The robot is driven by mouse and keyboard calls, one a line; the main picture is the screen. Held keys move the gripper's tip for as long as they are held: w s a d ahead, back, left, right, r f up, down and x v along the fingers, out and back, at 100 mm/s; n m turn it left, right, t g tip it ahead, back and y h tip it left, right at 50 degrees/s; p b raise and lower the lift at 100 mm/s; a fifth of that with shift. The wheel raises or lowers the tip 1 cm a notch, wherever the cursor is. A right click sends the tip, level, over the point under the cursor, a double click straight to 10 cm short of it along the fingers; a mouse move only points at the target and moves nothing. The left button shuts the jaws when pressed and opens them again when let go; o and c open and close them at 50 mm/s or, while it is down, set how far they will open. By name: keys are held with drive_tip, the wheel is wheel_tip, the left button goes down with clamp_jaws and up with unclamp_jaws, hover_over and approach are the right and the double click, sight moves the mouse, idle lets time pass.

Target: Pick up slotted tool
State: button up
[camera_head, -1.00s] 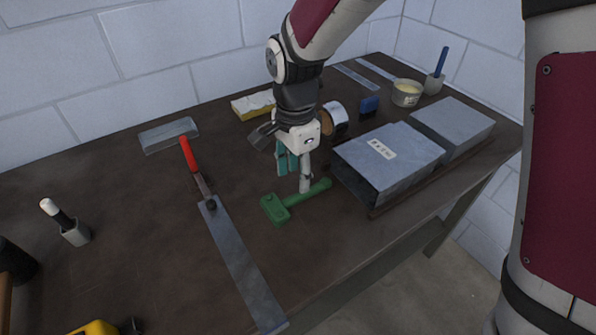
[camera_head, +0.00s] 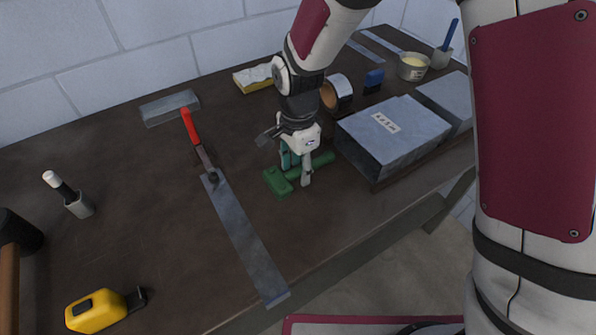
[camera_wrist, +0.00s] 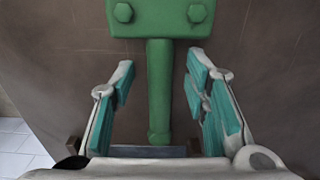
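A green tool (camera_head: 277,182) with a block head and a round handle lies on the brown table; no slot can be made out on it. My gripper (camera_head: 296,174) is low over it, fingers pointing down on either side of the handle. In the wrist view the green tool (camera_wrist: 158,85) has two bolt heads on its block at the top, and its handle runs down between the fingers. My gripper (camera_wrist: 161,78) is open there, with a gap between the teal pads and the handle on both sides.
A metal duct (camera_head: 392,135) stands close on the right. A tape roll (camera_head: 337,93) is behind. A yellow tape measure (camera_head: 97,310) lies front left. The table in front of the tool is clear.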

clamp_jaws()
drive_tip(key=shift+r, duration=0.15)
